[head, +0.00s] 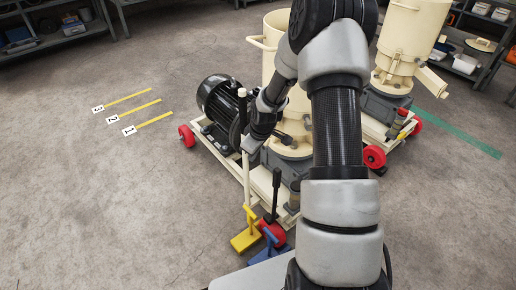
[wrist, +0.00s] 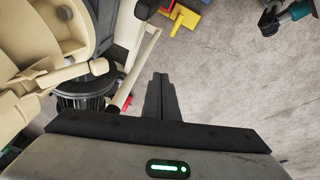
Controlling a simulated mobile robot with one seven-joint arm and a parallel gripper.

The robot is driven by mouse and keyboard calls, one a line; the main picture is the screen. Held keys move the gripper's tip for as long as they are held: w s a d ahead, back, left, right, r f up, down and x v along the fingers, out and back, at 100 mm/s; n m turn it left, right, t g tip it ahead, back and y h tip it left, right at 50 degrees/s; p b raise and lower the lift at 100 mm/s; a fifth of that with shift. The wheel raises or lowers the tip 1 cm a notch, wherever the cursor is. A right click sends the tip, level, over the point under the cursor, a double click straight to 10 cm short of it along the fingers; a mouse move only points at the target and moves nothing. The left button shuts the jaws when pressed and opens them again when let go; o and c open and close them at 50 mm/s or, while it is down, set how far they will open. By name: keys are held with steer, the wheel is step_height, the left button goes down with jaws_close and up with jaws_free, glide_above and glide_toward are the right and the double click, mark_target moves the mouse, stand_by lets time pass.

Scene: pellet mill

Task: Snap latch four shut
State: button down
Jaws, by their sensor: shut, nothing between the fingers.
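The near pellet mill (head: 272,52) is cream, with a black motor (head: 217,100) on a low cream frame. Part of its cream body (wrist: 22,88) fills the left of the wrist view. I cannot tell which part is latch four; no latch label is readable, and my arm hides some of the mill. My gripper (head: 248,152) is in front of the mill, between the motor and the hopper base. In the wrist view my gripper (wrist: 160,80) has its dark fingers together and empty, pointing over bare floor beside the cream frame.
A second cream mill (head: 405,40) stands to the right. Yellow floor strips numbered 1 to 3 lie left. Shelves line the back; the left floor is open.

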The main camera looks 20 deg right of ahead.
steer(key=s+a+f+n+g+h+p, duration=0.25)
steer(key=s+n+h+p, duration=0.35)
steer(key=n, duration=1.2)
steer(key=w+a+r+n+t+h+p, duration=0.1)
steer(key=w+r+n+t+h+p, duration=0.5)
steer(key=n, duration=1.2)
steer(key=w+d+f+g+y+b, duration=0.1)
steer(key=w+d+f+y+b, duration=0.1)
steer(key=w+d+f, duration=0.4)
steer(key=w+d+b, duration=0.1)
steer(key=w+d, duration=0.1)
steer(key=d, duration=0.1)
steer(key=shift+f, duration=0.2)
steer(key=shift+s+f+b, duration=0.1)
steer(key=shift+f+b, duration=0.05)
steer(key=shift+b, duration=0.15)
